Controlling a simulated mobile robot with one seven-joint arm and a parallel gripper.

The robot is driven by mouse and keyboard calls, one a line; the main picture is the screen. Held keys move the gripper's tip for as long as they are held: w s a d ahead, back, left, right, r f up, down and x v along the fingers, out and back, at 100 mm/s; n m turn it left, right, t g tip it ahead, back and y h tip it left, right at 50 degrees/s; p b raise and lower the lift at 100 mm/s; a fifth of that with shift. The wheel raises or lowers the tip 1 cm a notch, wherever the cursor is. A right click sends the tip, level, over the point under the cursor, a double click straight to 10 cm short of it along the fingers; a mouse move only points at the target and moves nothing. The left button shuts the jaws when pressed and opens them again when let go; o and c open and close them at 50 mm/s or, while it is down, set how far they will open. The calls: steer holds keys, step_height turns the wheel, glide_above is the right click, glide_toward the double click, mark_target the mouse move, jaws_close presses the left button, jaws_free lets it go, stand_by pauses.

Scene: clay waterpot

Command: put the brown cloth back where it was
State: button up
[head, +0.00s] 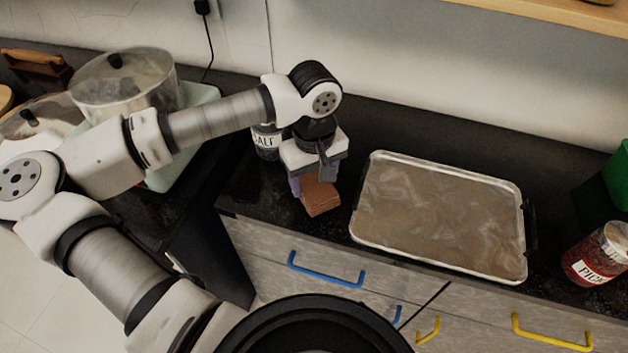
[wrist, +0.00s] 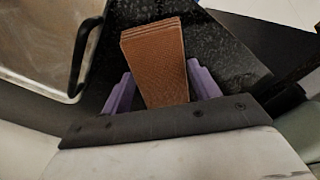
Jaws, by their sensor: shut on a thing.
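The brown cloth (head: 321,196) is a folded, layered brown piece just under my gripper (head: 309,188), at the left part of the black counter in the head view. In the wrist view the cloth (wrist: 156,62) stands out between the two purple fingers of my gripper (wrist: 160,95). The fingers are shut on the cloth, which hides part of their inner faces. I cannot tell whether the cloth touches the counter.
A metal tray (head: 440,215) with a black handle lies right of my gripper. A salt jar (head: 266,142) stands close behind-left. A pickle jar (head: 597,254) stands at far right. A lidded pot (head: 125,88) is at left. Drawers with a blue handle (head: 325,272) are below.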

mark_target(314, 182)
steer(key=shift+f, duration=1)
steer(key=shift+f, duration=0.25)
steer(key=o, duration=0.9)
steer(key=shift+r, duration=0.1)
steer(key=shift+o, duration=0.2)
steer(key=shift+r, duration=0.25)
step_height(314, 182, up, 12)
steer(key=b, duration=0.1)
steer(key=shift+b, duration=0.4)
